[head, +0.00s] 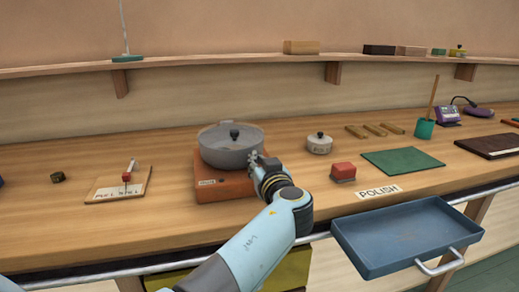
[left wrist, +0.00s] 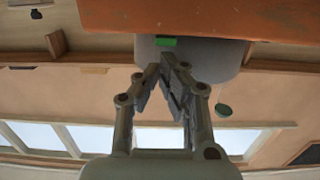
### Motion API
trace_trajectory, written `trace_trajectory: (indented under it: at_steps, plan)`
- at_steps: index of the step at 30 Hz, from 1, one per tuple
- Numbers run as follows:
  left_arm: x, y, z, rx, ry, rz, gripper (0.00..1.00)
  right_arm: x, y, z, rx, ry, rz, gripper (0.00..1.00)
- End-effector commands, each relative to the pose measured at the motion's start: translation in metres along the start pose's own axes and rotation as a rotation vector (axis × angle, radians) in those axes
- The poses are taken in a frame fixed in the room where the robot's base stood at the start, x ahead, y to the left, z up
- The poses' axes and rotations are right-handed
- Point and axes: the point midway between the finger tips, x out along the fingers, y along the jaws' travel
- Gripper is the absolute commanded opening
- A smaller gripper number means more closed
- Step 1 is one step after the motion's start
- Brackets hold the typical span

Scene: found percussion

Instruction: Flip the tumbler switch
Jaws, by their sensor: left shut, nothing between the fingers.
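No tumbler switch is plain to see. A small wooden board (head: 106,190) at the left of the bench carries lettering and a red piece with a pale lever (head: 130,168); I cannot tell if this is the switch. A grey lidded pot (head: 226,150) sits on an orange box (head: 222,187) with a small label on its front. My left gripper (head: 255,158) is shut and empty at the right side of the pot. In the left wrist view its fingertips (left wrist: 172,62) meet just below a green patch (left wrist: 166,41) by the pot; contact is unclear. My right gripper is not in view.
A blue tray (head: 408,237) juts out from the front edge. The bench between board and orange box is clear.

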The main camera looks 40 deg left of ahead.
Motion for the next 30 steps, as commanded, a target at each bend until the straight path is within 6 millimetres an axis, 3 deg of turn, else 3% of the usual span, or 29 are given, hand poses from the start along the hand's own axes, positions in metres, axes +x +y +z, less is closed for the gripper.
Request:
trace_trajectory:
  at_steps: [24, 30]
  plan:
    - [0.001, -0.002, 0.009, -0.001, -0.098, -0.005, 0.0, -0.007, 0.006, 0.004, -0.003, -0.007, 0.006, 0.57]
    - [0.006, -0.001, 0.0, -0.003, -0.096, -0.003, 0.0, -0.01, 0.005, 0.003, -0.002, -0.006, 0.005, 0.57]
